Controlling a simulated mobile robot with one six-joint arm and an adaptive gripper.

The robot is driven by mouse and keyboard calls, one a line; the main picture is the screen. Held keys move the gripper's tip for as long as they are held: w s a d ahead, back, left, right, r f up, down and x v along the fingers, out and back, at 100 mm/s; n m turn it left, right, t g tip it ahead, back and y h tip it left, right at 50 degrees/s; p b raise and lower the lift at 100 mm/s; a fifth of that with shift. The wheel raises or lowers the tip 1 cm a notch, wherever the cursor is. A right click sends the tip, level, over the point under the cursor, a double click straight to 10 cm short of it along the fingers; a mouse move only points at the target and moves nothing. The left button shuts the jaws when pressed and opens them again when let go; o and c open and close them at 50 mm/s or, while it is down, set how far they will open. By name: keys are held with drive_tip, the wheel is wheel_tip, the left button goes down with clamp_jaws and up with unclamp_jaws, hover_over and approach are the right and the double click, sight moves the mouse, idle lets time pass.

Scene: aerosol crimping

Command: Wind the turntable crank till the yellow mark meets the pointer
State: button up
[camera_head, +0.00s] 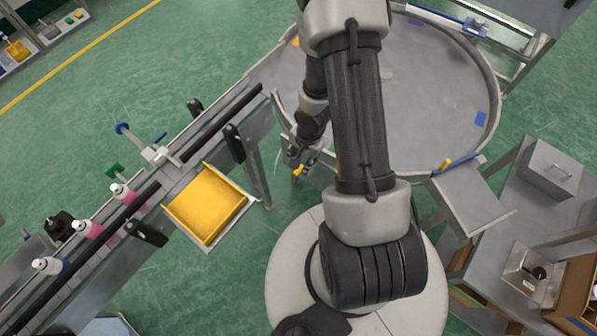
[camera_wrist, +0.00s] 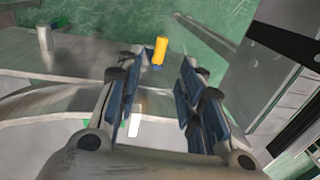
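The turntable (camera_head: 440,90) is a large round grey table with a raised rim at the top of the head view; my arm covers part of it. An orange-yellow patch (camera_head: 296,41) shows at its left edge. A yellow stick-like piece (camera_head: 445,165), possibly the pointer, sits at the right front rim. My gripper (camera_head: 300,161) is low beside the table's left front edge, with a bit of yellow at its fingers. In the wrist view my gripper (camera_wrist: 157,68) is open. A yellow cylinder (camera_wrist: 160,50), possibly the crank knob, stands at or beyond the fingertips; contact is unclear.
A conveyor (camera_head: 150,190) with pink and white bottles runs along the left. A yellow tray (camera_head: 207,204) hangs beside it, near my gripper. A grey plate (camera_head: 468,197) adjoins the turntable on the right. Blue patches (camera_head: 481,119) lie on the table. Green floor is open at upper left.

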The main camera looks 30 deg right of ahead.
drive_tip(key=f+b, duration=0.2)
drive_tip(key=f, duration=0.1)
drive_tip(key=w+f+b, duration=0.1)
drive_tip(key=f+b, duration=0.1)
drive_tip(key=f, duration=0.1)
drive_tip(key=f+b, duration=0.2)
drive_tip(key=f, duration=0.1)
drive_tip(key=shift+w+a, duration=0.15)
drive_tip(key=shift+a, duration=0.05)
drive_tip(key=shift+c, duration=0.2)
clamp_jaws()
